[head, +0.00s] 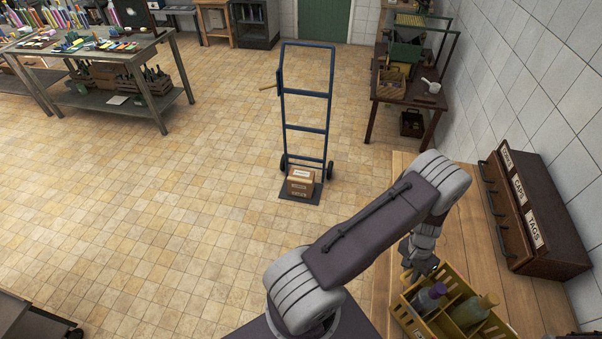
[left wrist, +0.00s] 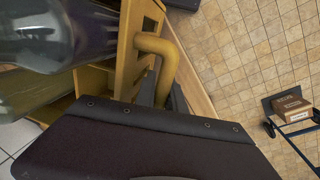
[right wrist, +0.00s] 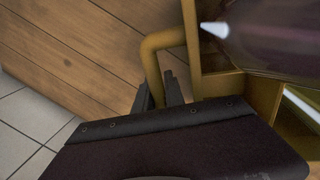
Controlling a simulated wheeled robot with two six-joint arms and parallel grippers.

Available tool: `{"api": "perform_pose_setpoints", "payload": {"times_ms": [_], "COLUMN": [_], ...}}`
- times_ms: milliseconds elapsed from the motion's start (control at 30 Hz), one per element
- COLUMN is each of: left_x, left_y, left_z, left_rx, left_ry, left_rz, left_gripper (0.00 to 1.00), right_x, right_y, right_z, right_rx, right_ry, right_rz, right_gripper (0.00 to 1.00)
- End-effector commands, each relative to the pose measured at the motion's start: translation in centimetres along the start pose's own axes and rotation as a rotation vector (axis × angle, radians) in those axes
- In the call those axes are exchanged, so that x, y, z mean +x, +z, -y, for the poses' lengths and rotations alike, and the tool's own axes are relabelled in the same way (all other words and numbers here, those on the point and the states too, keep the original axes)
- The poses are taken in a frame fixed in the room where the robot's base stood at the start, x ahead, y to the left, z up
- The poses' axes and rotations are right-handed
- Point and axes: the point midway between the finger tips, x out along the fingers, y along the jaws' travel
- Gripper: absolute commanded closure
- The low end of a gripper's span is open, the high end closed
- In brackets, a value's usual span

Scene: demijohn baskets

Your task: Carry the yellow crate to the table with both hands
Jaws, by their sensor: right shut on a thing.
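The yellow crate (head: 399,309) is at the lower right of the head view, at the wooden bench; I cannot tell if it touches the wood. It holds a purple bottle (head: 430,297) and an olive bottle (head: 474,310) in separate compartments. My left gripper (head: 421,266) is at its far end. In the left wrist view my left gripper (left wrist: 162,95) has its fingers closed around one crate handle (left wrist: 158,47). In the right wrist view my right gripper (right wrist: 158,92) is shut on the other handle (right wrist: 158,42). The head view does not show my right gripper.
The wooden bench (head: 548,300) carries a dark drawer box (head: 540,215) by the wall. A blue hand truck (head: 305,128) with a cardboard box (head: 300,182) stands on the open tiled floor. A cluttered table (head: 150,48) is far left; another table (head: 408,95) is beyond the bench.

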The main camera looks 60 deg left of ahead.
Motion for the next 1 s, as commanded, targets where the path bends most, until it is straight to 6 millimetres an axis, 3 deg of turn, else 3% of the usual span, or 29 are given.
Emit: {"api": "perform_pose_setpoints", "payload": {"times_ms": [33,100,267,300,367,1000], "left_x": [-0.18,-0.16,-0.12,0.09,0.09,-0.02], "left_y": [-0.10,-0.08,-0.02,0.12,0.13,0.21], "left_z": [-0.07,-0.07,-0.11,-0.07,-0.08,-0.15], "left_rx": [0.000,0.000,0.000,0.000,0.000,0.001], "left_ry": [0.001,0.001,0.002,0.001,0.002,0.003], "left_rz": [-0.002,-0.002,0.000,0.004,0.004,0.007], "left_gripper": [0.78,0.60,0.60,0.60,0.60,0.60], "right_x": [-0.17,-0.17,-0.16,0.04,0.04,-0.01], "right_y": [-0.10,-0.11,-0.13,-0.01,-0.01,0.06], "right_z": [-0.01,-0.01,0.03,0.08,0.08,0.13], "right_rx": [0.000,0.000,-0.001,-0.001,-0.001,-0.002], "right_ry": [0.000,0.000,-0.001,-0.001,-0.001,-0.002], "right_rz": [-0.003,-0.003,-0.004,-0.001,-0.001,0.000], "right_gripper": [1.00,1.00,1.00,0.77,0.61,0.60]}}
